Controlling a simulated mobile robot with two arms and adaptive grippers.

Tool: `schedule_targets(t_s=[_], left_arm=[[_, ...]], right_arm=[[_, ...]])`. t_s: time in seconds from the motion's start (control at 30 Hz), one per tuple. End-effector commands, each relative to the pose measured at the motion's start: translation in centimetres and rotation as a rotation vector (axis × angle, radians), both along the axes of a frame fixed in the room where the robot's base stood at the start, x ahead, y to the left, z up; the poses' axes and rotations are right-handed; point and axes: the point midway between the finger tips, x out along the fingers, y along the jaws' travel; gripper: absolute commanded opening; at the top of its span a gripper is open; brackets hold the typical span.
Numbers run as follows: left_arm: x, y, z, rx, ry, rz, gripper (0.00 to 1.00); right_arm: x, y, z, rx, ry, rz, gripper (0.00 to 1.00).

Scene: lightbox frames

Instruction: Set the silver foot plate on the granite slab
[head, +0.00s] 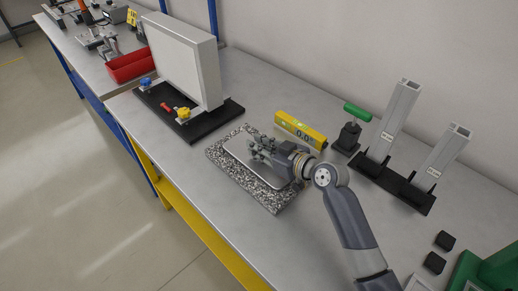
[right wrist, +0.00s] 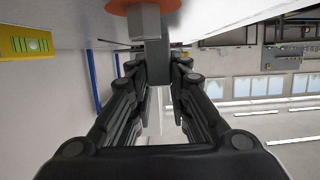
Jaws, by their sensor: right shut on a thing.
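The speckled granite slab (head: 224,162) lies on the grey workbench in the middle of the head view. The silver foot plate (head: 236,148) appears flat over the slab, within its outline; I cannot tell whether it touches the slab. My right gripper (head: 258,149) is low over the plate and hides part of it. In the right wrist view the right gripper (right wrist: 160,78) is shut on a grey post-like piece (right wrist: 158,62), with an orange disc (right wrist: 142,5) beyond it. How this piece joins the plate is hidden. My left gripper is not in view.
A yellow digital level (head: 300,130) lies just behind the slab. A white panel (head: 182,62) on a black base stands at the back left.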

Motion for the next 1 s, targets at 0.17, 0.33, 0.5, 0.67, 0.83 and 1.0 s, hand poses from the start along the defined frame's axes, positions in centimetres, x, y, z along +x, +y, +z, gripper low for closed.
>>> schedule_targets(t_s=[0.17, 0.33, 0.5, 0.67, 0.83, 1.0], left_arm=[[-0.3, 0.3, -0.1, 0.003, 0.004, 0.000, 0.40], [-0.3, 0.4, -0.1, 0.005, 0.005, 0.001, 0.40], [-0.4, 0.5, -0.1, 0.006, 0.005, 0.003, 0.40], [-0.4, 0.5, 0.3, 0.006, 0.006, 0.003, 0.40], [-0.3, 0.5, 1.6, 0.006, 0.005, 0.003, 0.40], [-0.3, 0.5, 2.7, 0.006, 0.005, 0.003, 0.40]], right_arm=[[0.0, 0.0, -0.2, -0.001, 0.001, 0.000, 0.19], [0.0, 0.0, -0.1, -0.001, 0.001, 0.000, 0.37], [0.0, 0.0, -0.1, 0.000, 0.000, 0.000, 0.37], [-0.2, -0.2, 0.2, -0.002, 0.000, -0.001, 0.37], [-2.0, -2.1, 1.2, -0.005, 0.000, -0.001, 0.37], [-4.6, -4.6, 2.3, -0.004, 0.001, 0.000, 0.37]])
